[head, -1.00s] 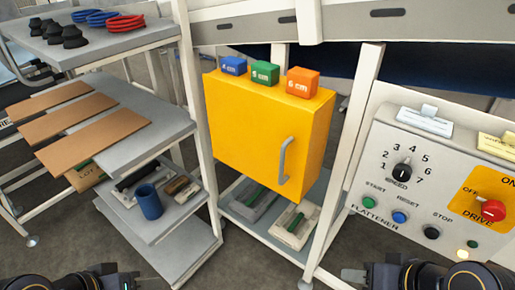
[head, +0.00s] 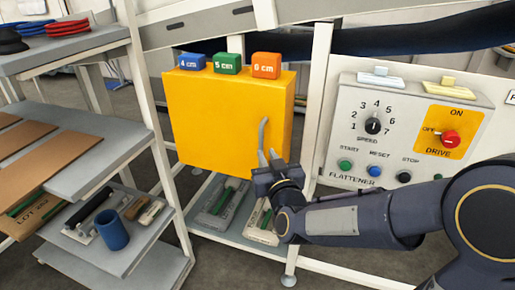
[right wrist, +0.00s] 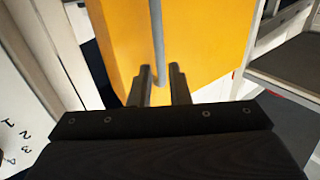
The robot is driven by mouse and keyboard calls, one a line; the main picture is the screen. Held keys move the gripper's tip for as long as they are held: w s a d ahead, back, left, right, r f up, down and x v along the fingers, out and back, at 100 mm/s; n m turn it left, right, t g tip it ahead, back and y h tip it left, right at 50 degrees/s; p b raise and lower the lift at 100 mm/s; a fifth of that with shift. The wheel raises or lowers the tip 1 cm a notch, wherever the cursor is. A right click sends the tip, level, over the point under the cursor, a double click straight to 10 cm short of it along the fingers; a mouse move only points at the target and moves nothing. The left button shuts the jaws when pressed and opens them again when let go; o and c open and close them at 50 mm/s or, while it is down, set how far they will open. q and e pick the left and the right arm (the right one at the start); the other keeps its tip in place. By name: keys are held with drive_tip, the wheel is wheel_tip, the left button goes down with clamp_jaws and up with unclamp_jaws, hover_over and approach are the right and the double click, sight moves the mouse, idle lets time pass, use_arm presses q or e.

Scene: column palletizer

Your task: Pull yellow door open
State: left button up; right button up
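The yellow door (head: 205,125) is the front of a yellow box-shaped cabinet under the frame, and it looks closed. Its grey bar handle (head: 263,130) runs upright near the door's right edge. My right gripper (head: 268,158) is at the handle's lower end and hides part of it. In the right wrist view the yellow door (right wrist: 200,35) fills the top, and the handle (right wrist: 157,35) comes down between the two fingers of my right gripper (right wrist: 161,82). The fingers are apart, with a gap visible beside the handle. My left gripper is out of view.
Blue, green and orange blocks (head: 227,63) stand on top of the cabinet. A control panel (head: 400,135) with knobs and buttons is at the right. Shelves with brown boards (head: 50,150) and a blue cup (head: 112,230) are at the left. A lower shelf with trays lies under the cabinet.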

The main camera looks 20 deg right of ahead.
sight(262, 144)
drive_tip(key=w, duration=0.7)
clamp_jaws()
